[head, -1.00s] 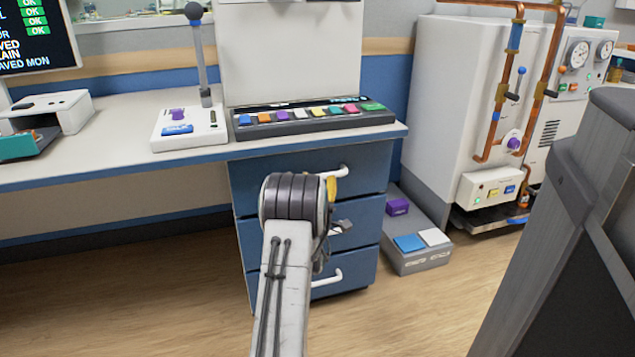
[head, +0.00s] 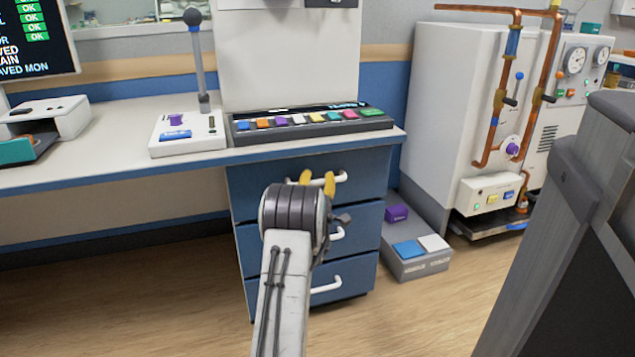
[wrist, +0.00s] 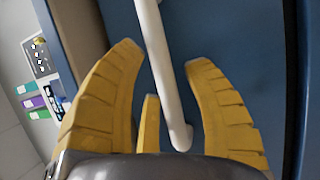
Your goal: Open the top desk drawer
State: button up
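The desk's blue drawer unit has three drawers with white bar handles, all closed. The top drawer (head: 260,179) sits right under the desktop, and its handle (head: 342,177) shows beside my fingers. My gripper (head: 318,179) is in front of the top drawer, with yellow fingers. In the wrist view my gripper (wrist: 168,58) is open, and the white handle (wrist: 163,75) runs between the spread fingers. I cannot tell whether any finger touches the handle. My arm hides part of the middle and bottom drawers.
The desktop (head: 110,170) above holds a button panel (head: 310,122) and a lever box (head: 188,136). A grey pedal box (head: 416,262) stands on the floor right of the drawers. A dark grey structure (head: 570,250) fills the right foreground. The floor before the drawers is clear.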

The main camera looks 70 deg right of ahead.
grip_shut()
dwell(0.4)
